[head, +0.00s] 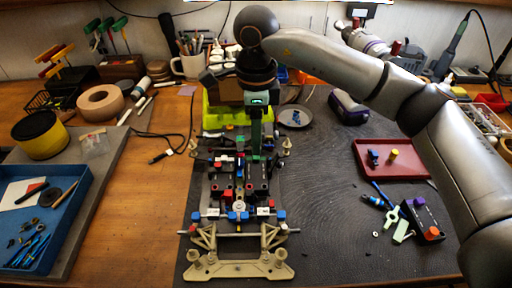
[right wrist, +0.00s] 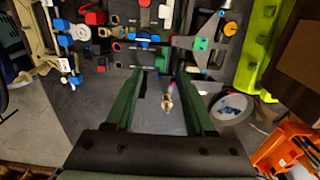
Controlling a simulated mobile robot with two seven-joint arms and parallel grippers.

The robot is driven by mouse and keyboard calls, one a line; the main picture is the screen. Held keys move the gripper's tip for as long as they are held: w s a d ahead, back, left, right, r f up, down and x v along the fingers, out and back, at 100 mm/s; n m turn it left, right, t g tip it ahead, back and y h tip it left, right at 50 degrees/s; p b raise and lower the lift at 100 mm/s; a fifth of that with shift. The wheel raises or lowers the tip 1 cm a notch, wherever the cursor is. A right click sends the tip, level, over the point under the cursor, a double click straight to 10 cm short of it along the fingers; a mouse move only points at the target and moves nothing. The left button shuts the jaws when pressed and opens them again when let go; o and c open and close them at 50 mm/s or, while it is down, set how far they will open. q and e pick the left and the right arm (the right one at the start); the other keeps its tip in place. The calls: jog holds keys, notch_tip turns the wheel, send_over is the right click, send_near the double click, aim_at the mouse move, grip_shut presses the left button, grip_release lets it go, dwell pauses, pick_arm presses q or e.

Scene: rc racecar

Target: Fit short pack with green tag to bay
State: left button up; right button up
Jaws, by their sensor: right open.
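The racecar chassis (head: 238,265) stands on the dark mat, with black blocks and red, blue and white fittings along its middle. My right gripper (head: 256,155) hangs over its rear part, pointing down. In the right wrist view its two green fingers (right wrist: 158,78) are apart, with nothing clamped between them. A small brass-coloured connector (right wrist: 168,103) shows beyond the gap. My left gripper is out of view.
A lime-green body part (head: 226,116) stands behind the chassis, with a round grey dish (head: 294,117) to its right. A red tray (head: 392,160) and a black block with coloured knobs (head: 428,222) lie at the right. A blue tray (head: 65,205) is at the left.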

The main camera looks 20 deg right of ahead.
aim_at(256, 157)
notch_tip(256, 157, up, 8)
jog(key=shift+f, duration=0.2)
jog(key=shift+s, duration=0.1)
dwell(0.7)
